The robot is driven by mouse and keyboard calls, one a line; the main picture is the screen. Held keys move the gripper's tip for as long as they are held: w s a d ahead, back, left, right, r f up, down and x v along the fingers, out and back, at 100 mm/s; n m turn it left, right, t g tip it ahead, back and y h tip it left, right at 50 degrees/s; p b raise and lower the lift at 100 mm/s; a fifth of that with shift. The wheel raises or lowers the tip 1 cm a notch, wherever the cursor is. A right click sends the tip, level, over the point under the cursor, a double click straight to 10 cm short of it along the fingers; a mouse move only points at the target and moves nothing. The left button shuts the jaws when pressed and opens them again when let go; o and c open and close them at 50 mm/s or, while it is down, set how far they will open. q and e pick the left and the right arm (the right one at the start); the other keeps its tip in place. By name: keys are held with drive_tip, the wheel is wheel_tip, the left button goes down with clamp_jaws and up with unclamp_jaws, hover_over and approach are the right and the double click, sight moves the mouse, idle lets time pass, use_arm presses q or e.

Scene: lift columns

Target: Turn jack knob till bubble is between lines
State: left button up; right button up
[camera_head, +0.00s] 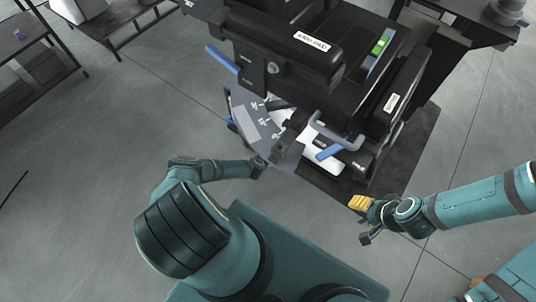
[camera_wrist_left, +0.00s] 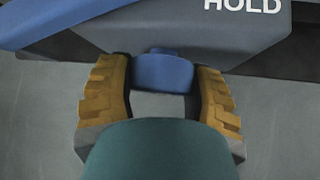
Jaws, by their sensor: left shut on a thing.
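The bubble level (camera_head: 380,45) is a small green vial in a grey-blue holder on top of the black machine; its bubble and lines are too small to read. In the left wrist view, a blue grip piece (camera_wrist_left: 163,72) sits between the yellow-padded fingers of my left gripper (camera_wrist_left: 160,82), which is shut on it. A dark blue-grey panel marked HOLD (camera_wrist_left: 225,30) is just beyond. In the head view my left arm reaches the machine's lower left, where its fingers are not clear. My right gripper (camera_head: 368,218) appears open and empty, off the machine's lower right.
The black machine (camera_head: 285,45) has a blue handle (camera_head: 222,58) at its upper left and a blue-gripped lever (camera_head: 328,152) at its front. A dark mat (camera_head: 415,150) lies under it. Tables stand at the upper left and upper right. Grey floor is clear at left.

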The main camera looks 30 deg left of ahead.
use_arm(q)
drive_tip(key=m+y, duration=0.2)
drive_tip(key=y, duration=0.1)
drive_tip(key=shift+t, duration=0.4)
drive_tip(key=shift+y, duration=0.4)
drive_tip(key=o, duration=1.2)
